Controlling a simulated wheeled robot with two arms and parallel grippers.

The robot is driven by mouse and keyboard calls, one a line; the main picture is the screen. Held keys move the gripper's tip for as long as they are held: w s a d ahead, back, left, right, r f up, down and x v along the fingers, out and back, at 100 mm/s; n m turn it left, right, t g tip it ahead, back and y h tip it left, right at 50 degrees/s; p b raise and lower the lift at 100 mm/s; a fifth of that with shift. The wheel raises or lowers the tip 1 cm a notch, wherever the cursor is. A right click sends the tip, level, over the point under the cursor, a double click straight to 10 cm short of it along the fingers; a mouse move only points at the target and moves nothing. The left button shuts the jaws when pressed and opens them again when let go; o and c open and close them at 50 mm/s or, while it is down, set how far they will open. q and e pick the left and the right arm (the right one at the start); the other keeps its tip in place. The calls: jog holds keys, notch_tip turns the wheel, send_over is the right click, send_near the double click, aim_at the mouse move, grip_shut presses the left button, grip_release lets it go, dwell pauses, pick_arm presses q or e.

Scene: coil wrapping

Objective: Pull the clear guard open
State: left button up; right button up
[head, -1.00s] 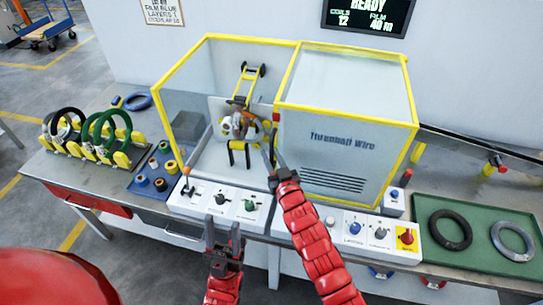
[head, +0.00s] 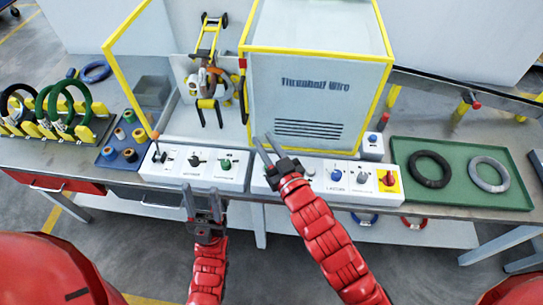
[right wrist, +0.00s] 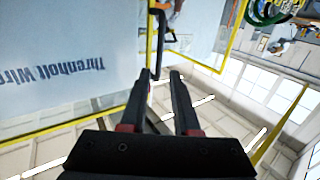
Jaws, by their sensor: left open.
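The guard (head: 312,95) is a yellow-edged, pale see-through cover lettered "Threnholt Wire" over the right part of the machine. The bay to its left is uncovered at the front. A dark upright handle (head: 243,92) is at the cover's left edge; it also shows in the right wrist view (right wrist: 161,32). My right gripper (head: 263,138) is open and empty in front of the cover's lower left corner. In the right wrist view its fingertips (right wrist: 161,74) are close to the handle's end; contact cannot be told. My left gripper (head: 204,190) is open and empty in front of the control panel.
The control panel (head: 230,174) with knobs runs along the machine's front. Coils on a rack (head: 62,128) and a blue tray of spools (head: 112,158) are at left. A green tray (head: 455,198) with two rings is at right. A winding head (head: 207,85) stands in the bay.

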jog(key=v, duration=0.3)
jog(key=shift+s, duration=0.2)
dwell(0.3)
